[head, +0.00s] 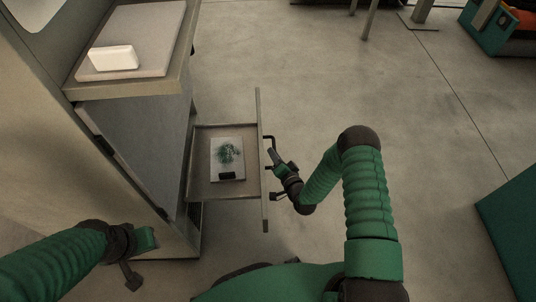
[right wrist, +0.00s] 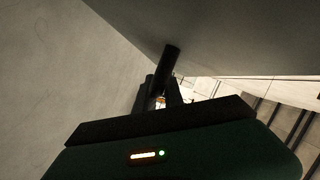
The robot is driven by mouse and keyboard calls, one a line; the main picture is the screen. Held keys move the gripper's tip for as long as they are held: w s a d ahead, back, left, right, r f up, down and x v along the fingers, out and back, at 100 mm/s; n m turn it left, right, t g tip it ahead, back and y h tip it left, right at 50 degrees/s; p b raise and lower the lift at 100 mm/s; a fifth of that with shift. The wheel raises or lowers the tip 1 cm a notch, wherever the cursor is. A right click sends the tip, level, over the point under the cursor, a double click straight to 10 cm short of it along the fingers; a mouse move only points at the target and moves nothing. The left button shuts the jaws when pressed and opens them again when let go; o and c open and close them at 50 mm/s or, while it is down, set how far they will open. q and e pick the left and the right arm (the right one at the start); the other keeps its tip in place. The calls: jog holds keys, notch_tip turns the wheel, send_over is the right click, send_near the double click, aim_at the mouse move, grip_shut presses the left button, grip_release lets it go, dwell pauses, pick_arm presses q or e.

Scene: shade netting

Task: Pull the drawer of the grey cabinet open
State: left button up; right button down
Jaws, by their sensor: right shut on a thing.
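The grey cabinet (head: 140,140) stands at the left in the head view. Its drawer (head: 197,160) is out to the right, well clear of the cabinet body, with its tall front panel (head: 259,105) facing right. A black handle (head: 269,138) is on that panel, and it shows as a dark bar in the right wrist view (right wrist: 171,58). My right gripper (head: 275,158) is shut on the handle; its dark fingers also show in the right wrist view (right wrist: 160,96). My left gripper (head: 134,262) is low at the left, apart from the drawer; its jaw gap is unclear.
A pale card with a green print (head: 228,155) and a small black item (head: 227,176) lie in the drawer. A white block (head: 113,58) rests on a board (head: 150,35) on the cabinet top.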

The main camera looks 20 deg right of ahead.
jog(key=shift+s+f, duration=0.1)
jog(key=shift+f, duration=0.05)
jog(key=c, duration=1.5)
grip_release()
jog(key=shift+d, duration=0.1)
jog(key=shift+o, duration=0.2)
jog(key=p+v, duration=0.6)
jog(key=v, duration=1)
jog(key=shift+s, duration=0.35)
jog(key=shift+d, duration=0.1)
